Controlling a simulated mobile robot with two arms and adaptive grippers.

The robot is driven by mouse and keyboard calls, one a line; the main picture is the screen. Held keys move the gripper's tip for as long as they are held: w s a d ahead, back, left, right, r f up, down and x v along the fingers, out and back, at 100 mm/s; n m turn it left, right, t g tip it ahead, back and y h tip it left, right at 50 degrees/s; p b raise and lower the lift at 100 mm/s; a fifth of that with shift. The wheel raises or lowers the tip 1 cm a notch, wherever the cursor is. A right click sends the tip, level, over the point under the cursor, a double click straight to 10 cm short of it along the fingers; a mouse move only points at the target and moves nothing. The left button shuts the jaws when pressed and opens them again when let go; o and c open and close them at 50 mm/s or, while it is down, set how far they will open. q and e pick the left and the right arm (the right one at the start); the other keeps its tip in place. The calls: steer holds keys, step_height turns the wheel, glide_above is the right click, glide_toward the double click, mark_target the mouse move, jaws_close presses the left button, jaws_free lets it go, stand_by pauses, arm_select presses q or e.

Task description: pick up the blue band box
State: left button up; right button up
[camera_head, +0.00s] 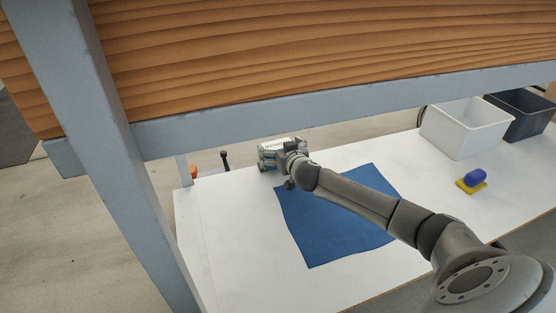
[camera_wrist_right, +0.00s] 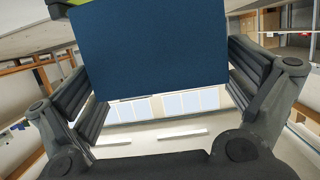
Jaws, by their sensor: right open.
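A flat dark blue face (camera_wrist_right: 150,50), which I take to be the blue band box, fills the upper middle of the right wrist view. It lies between the two fingers of my right gripper (camera_wrist_right: 160,90), which is open, and I cannot tell whether either finger touches it. In the head view my right gripper (camera_head: 270,158) is low at the far edge of the white table. A pale, lettered box-like shape (camera_head: 275,145) shows beside it, partly hidden by the gripper and wrist. My left gripper is not in view.
A blue cloth (camera_head: 310,235) lies on the white table (camera_head: 235,260) under my right arm. A white bin (camera_head: 465,130), a dark bin (camera_head: 520,112) and a blue-and-yellow object (camera_head: 473,178) stand right. A dark-handled lever (camera_head: 225,160) is left of the gripper. A shelf beam (camera_head: 330,105) crosses above.

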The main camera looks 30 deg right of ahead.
steer(key=shift+x, duration=0.75)
steer(key=shift+a, duration=0.1)
steer(key=c, duration=0.8)
steer(key=shift+c, duration=0.3)
